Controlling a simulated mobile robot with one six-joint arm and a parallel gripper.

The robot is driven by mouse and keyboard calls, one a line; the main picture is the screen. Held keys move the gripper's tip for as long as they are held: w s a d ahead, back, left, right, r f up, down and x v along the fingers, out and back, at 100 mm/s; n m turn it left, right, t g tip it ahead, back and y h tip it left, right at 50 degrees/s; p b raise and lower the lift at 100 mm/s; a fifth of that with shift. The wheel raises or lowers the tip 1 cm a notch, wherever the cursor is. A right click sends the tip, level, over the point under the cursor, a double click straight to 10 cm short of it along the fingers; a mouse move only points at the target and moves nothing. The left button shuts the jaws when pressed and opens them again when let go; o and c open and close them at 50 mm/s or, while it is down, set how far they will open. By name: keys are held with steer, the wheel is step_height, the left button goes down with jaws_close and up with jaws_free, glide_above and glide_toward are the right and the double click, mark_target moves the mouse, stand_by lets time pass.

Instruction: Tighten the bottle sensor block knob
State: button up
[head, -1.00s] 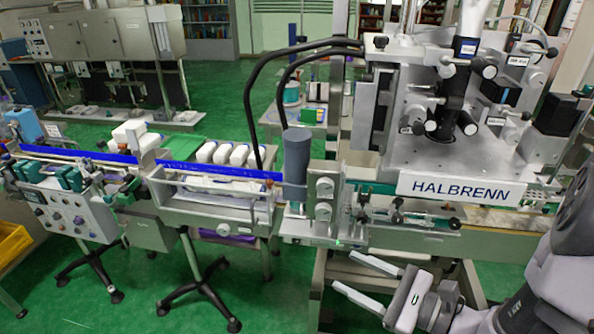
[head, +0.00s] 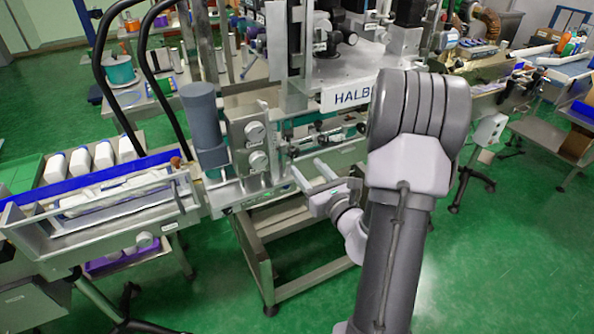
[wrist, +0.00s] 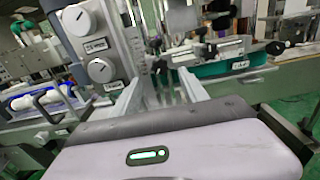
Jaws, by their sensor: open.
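A grey metal block (head: 253,148) beside the conveyor carries two round silver knobs, an upper knob (head: 255,131) and a lower knob (head: 258,161). In the wrist view the upper knob (wrist: 78,18) and lower knob (wrist: 100,69) each have a small label, too small to read. I cannot tell which knob is the bottle sensor block's. My gripper (head: 304,164) is open and empty, just right of the block and about level with the lower knob or slightly below. In the wrist view its fingers (wrist: 160,78) point forward, right of both knobs, touching neither.
A dark grey cylinder (head: 205,125) stands left of the block. A rail with small black-knobbed clamps (head: 320,141) runs to the right, also in the wrist view (wrist: 222,58). A metal frame (head: 285,250) stands below; green floor is open in front.

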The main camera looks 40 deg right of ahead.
mark_target(295, 153)
steer(key=x, duration=0.6)
steer(key=shift+w+r, duration=0.1)
steer(key=shift+r, duration=0.1)
jaws_close()
